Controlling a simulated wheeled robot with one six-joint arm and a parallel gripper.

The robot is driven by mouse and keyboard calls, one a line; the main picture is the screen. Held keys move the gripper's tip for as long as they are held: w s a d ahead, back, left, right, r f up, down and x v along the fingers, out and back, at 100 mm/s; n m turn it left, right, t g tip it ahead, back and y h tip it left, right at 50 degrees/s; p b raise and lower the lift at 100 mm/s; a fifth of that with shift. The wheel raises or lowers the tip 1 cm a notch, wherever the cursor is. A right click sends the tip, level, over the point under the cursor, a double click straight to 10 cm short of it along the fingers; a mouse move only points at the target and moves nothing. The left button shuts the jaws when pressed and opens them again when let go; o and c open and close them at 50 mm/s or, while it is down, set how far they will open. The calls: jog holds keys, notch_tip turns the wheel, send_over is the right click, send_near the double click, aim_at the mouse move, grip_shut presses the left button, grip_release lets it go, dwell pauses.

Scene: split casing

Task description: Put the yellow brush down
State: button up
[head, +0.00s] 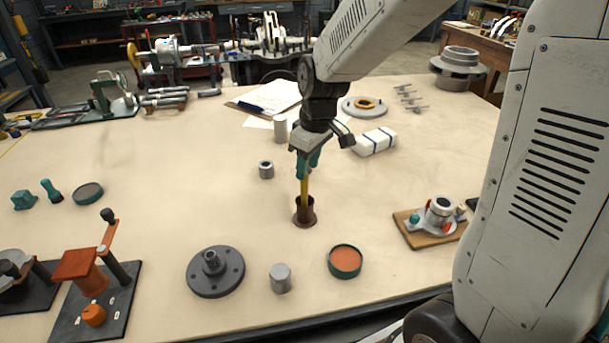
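The yellow brush (304,190) is a thin upright stick in the middle of the head view. My gripper (306,168), with teal fingers, points down and is shut on the brush's upper part. The brush's lower end meets the mouth of a small brown cup (304,216) on the table and appears to be inside it. The cup's wall hides the tip, so I cannot tell whether it touches the bottom.
On the beige table (190,160), a grey metal ring (266,169) stands left of the cup. A dark flange (215,271), a grey cylinder (280,278) and an orange-topped round tin (345,261) are in front. A wooden board with a fixture (430,226) is right.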

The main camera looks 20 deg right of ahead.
jog(key=s+d+r+m, duration=0.1)
jog(key=s+r+m, duration=0.2)
jog(key=s, duration=0.9)
jog(key=s+d+r+m+h, duration=0.1)
jog(key=s+r+m, duration=0.2)
jog(key=s+r, duration=0.5)
jog(key=s, duration=0.5)
jog(key=shift+s+d+m, duration=0.2)
jog(key=shift+s+m, duration=0.05)
jog(key=shift+m, duration=0.15)
jog(key=shift+o, duration=0.4)
